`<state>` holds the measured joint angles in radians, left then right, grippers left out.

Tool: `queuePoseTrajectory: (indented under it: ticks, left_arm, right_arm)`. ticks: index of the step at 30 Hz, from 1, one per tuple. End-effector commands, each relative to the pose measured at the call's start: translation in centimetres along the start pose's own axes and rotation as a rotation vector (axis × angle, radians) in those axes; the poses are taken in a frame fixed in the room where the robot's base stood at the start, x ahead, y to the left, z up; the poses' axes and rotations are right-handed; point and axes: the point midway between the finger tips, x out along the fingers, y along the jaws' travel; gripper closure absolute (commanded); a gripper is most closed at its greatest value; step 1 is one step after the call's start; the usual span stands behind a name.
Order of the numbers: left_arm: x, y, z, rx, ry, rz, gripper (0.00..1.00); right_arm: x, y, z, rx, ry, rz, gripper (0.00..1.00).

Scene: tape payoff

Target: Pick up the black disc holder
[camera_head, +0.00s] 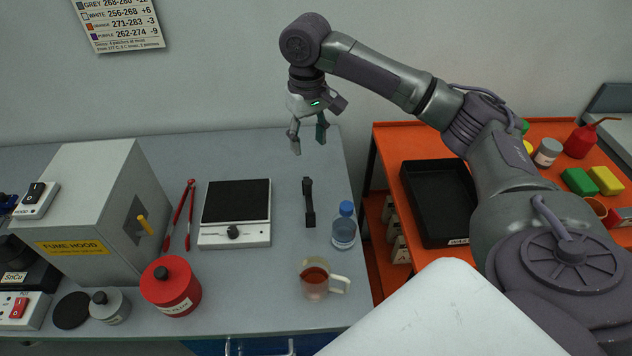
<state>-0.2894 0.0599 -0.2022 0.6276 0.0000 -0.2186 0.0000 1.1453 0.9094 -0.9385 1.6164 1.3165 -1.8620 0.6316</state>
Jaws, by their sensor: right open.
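A narrow black piece (309,204) with a wider foot at its near end lies on the grey table, between the hot plate and a water bottle. A flat round black disc (72,310) lies at the table's front left, beside a small grey pot. I cannot tell for certain which of these is the black disc holder. My right gripper (308,147) points down over the back edge of the table, beyond the narrow black piece in the picture. Its fingers are apart with nothing between them. My left gripper is out of view.
The hot plate (235,236), bottle (344,229), mug (314,283), red pot (171,288), red tongs (180,215) and fume hood (78,222) stand around. An orange cart (383,157) with a black tray (427,222) is to the right. The table's back right is clear.

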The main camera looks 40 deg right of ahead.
Motion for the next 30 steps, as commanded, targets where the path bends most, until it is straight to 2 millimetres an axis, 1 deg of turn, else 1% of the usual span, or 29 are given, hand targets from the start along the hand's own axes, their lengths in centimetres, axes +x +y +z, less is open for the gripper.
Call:
queuePoseTrajectory:
  ticks: [2,4,9,13,17,20,25,27,30]
  left_arm:
    - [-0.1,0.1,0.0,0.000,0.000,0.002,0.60]
    - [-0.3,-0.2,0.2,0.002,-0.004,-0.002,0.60]
    - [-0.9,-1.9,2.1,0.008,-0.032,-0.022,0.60]
    - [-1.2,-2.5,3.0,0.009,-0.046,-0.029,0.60]
    - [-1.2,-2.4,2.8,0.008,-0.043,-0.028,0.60]
    - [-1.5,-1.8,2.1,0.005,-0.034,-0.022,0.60]
    - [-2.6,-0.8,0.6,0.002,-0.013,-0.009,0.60]
    - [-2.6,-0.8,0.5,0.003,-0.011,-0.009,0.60]
    - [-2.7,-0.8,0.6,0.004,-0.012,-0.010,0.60]
  right_arm:
    - [0.8,0.0,0.0,0.001,-0.003,0.000,0.49]
    - [2.0,0.0,0.1,0.001,-0.006,0.000,0.49]
    - [5.4,0.0,0.1,0.000,-0.005,0.000,0.49]
    - [7.3,0.0,0.1,0.000,-0.003,0.000,0.49]
    - [8.3,0.0,0.1,0.000,-0.002,0.000,0.49]
    - [9.0,-0.1,0.1,0.000,-0.002,0.000,0.49]
    - [11.4,-0.2,0.3,0.000,-0.004,0.001,0.49]
    - [12.5,-0.2,0.3,-0.001,-0.003,0.001,0.49]
    - [13.3,-0.2,0.2,-0.001,-0.001,0.000,0.49]
